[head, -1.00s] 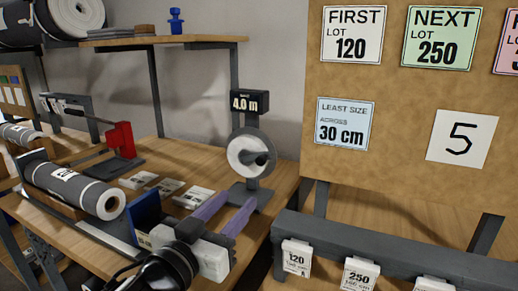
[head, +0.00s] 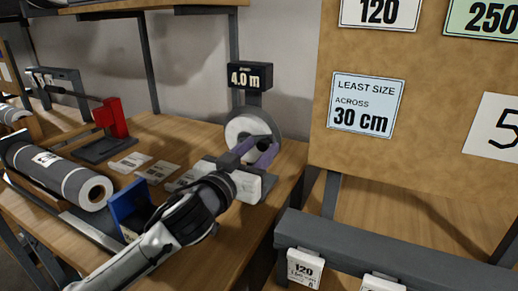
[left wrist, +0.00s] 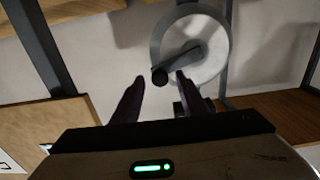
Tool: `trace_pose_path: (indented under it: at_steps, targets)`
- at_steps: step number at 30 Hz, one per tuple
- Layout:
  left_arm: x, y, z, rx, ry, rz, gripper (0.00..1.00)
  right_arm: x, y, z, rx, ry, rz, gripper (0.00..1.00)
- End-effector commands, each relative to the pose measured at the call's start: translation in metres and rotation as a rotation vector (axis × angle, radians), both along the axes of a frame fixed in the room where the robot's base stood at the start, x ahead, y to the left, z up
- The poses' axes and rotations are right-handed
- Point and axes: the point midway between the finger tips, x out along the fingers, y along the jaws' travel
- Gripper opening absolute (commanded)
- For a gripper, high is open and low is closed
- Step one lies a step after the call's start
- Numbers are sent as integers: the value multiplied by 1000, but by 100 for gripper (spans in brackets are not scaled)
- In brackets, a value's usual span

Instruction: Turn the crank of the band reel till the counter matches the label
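The band reel (head: 241,128) is a white disc with a grey rim on a stand at the back of the bench. Its counter (head: 249,76) above reads 4.0 m. My left gripper (head: 251,149) is in front of the reel, fingers apart. In the left wrist view the reel (left wrist: 213,50) is ahead, and its dark crank knob (left wrist: 160,76) shows between and just beyond the tips of my left gripper (left wrist: 161,80). I cannot tell whether either finger touches it. My right gripper is not in view. I cannot tell which label the counter goes with.
A grey roll (head: 62,180) lies at the left of the bench. A red device (head: 112,118) stands behind it. Flat cards (head: 130,163) and a blue block (head: 129,207) are near my left arm. A board (head: 430,200) with a 30 cm sign (head: 366,105) is at the right.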

Motion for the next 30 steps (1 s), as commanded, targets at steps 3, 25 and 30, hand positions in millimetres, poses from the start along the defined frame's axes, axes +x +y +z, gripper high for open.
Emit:
trace_pose_path:
  at_steps: [3, 25, 30]
  targets:
    - [5, -2, 0, 0, -1, 0, 40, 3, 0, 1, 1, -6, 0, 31]
    - [6, -3, 0, 3, -1, 0, 0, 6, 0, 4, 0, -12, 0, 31]
    - [6, -3, -2, 35, -13, 0, 0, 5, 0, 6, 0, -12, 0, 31]
